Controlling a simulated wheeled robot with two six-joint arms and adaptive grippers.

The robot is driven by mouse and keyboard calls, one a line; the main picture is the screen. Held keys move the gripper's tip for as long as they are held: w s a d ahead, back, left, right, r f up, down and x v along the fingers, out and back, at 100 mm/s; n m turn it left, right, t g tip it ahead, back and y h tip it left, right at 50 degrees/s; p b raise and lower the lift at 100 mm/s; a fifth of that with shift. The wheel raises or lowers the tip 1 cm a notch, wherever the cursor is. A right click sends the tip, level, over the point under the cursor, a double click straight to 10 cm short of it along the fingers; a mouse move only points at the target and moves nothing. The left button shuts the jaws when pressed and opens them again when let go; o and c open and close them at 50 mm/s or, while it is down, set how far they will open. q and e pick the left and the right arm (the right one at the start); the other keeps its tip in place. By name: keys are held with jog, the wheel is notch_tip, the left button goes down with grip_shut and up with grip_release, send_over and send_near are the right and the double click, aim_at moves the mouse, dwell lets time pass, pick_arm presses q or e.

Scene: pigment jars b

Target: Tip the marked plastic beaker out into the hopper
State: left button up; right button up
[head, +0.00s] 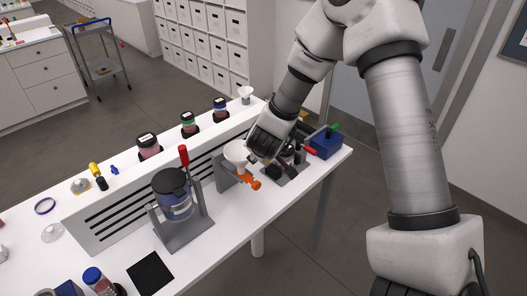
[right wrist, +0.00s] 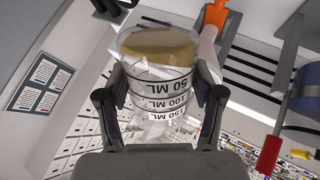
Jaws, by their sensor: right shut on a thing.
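The clear plastic beaker (right wrist: 155,95) with 50, 100 and 150 ML marks sits between the fingers of my right gripper (right wrist: 158,105), which is shut on it. A tan layer (right wrist: 160,45) lies at the 50 ML end of the beaker. The marks read upside down in this view, whose surroundings also look inverted, so the beaker seems roughly upright. In the head view the right gripper (head: 262,150) is just right of the white hopper (head: 236,154) and hides most of the beaker. The hopper has an orange handle (head: 249,183) below it. My left gripper is not in view.
A blender-like device (head: 175,195) with a red lever (head: 183,156) stands left of the hopper. A slotted white riser (head: 130,195) with jars runs behind. A blue box (head: 326,144) is near the table's right end. A black mat (head: 150,272) lies in front.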

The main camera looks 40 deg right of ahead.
jog(key=r+g, duration=0.1)
jog(key=w+r+n+g, duration=0.1)
jog(key=g, duration=0.1)
jog(key=shift+a+h, duration=0.1)
jog(key=shift+h, duration=0.3)
jog(key=shift+w+a+r+n+g, duration=0.1)
jog(key=shift+r+n+g, duration=0.15)
jog(key=shift+g, duration=0.35)
jog(key=shift+w+a+r+n+g, duration=0.1)
jog(key=shift+r+n+g, duration=0.15)
jog(key=shift+g, duration=0.35)
jog(key=shift+s+d, duration=0.1)
jog(key=shift+d, duration=0.05)
jog(key=shift+w+a+r+n+g+h, duration=0.2)
jog(key=shift+w+r+n+g+h, duration=0.2)
jog(key=shift+g, duration=0.4)
jog(key=shift+s+d, duration=0.1)
